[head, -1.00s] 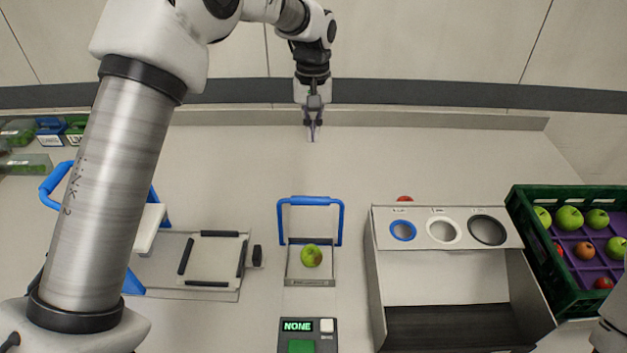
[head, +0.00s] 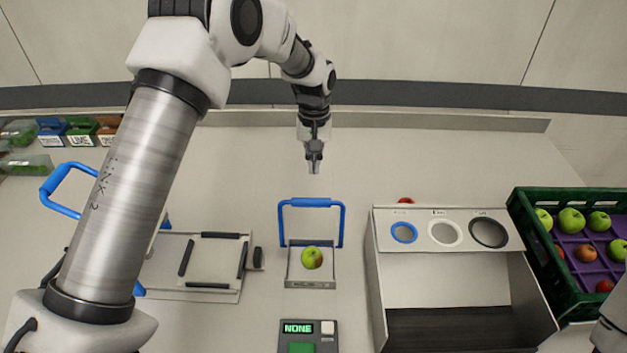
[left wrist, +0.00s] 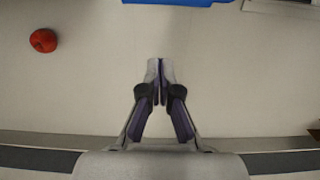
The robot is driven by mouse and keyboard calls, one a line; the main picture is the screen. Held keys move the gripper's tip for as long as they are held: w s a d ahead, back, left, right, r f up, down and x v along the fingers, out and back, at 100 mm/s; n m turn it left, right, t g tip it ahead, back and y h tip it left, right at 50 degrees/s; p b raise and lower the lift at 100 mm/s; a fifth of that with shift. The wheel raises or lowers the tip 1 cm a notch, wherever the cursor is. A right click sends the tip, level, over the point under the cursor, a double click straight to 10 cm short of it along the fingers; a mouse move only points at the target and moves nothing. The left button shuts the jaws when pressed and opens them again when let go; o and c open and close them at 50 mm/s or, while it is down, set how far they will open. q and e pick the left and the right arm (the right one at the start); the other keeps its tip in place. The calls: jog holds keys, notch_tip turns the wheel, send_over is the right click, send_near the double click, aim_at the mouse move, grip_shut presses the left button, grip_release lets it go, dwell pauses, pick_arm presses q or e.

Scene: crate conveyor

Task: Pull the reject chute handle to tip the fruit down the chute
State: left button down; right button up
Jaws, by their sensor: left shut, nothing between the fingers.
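The reject chute is a small grey tray (head: 310,283) at the centre of the table in the head view. A green fruit with a reddish patch (head: 312,258) sits in it. Its blue handle (head: 311,202) stands as an upright hoop behind the fruit. The handle's bar also shows at the top edge of the left wrist view (left wrist: 180,2). My left gripper (head: 314,170) is shut and empty, a short way behind the handle and apart from it. In the left wrist view its fingertips (left wrist: 160,64) meet. My right gripper is out of view.
A sizing box with three round holes (head: 380,240) stands right of the chute, with a red fruit (head: 405,200) behind it. A green crate of fruit (head: 550,192) is at the right. A display reading NONE (head: 298,328) is in front. A framed plate (head: 212,262) lies left.

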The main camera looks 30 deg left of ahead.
pick_arm(q)
jog(key=s+f, duration=0.1)
jog(key=s+d+f+p, duration=0.2)
jog(key=s, duration=0.1)
jog(key=shift+f, duration=0.15)
jog(key=shift+w+a+f, duration=0.1)
jog(key=shift+w, duration=0.1)
